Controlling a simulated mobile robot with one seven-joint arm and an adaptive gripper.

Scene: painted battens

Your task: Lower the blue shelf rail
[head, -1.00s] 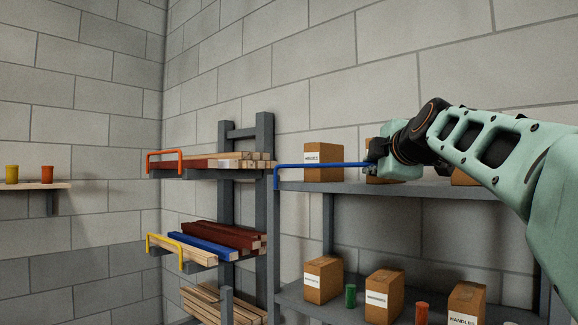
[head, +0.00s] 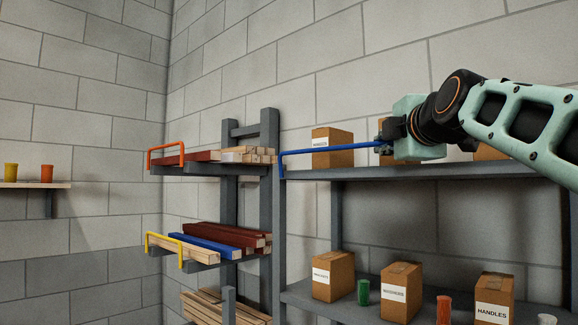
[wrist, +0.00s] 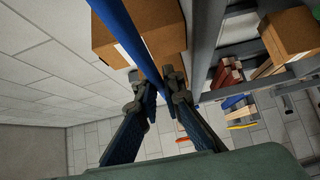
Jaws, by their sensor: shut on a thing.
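The blue shelf rail (head: 330,149) runs along the front of the upper grey shelf (head: 430,170). It stands above the shelf edge, and its left end bends down to the shelf's left corner. My gripper (head: 384,147) is shut on the rail's long bar. In the wrist view the blue rail (wrist: 132,38) runs down from the top edge to my gripper (wrist: 160,84), where the fingers close around it. The part of the rail right of my gripper is hidden in the head view.
A cardboard box (head: 332,147) stands on the shelf close behind the rail. More boxes (head: 401,290) and a green tin (head: 363,292) stand on the lower shelf. At left, a batten rack has an orange rail (head: 166,146) and a yellow rail (head: 163,238).

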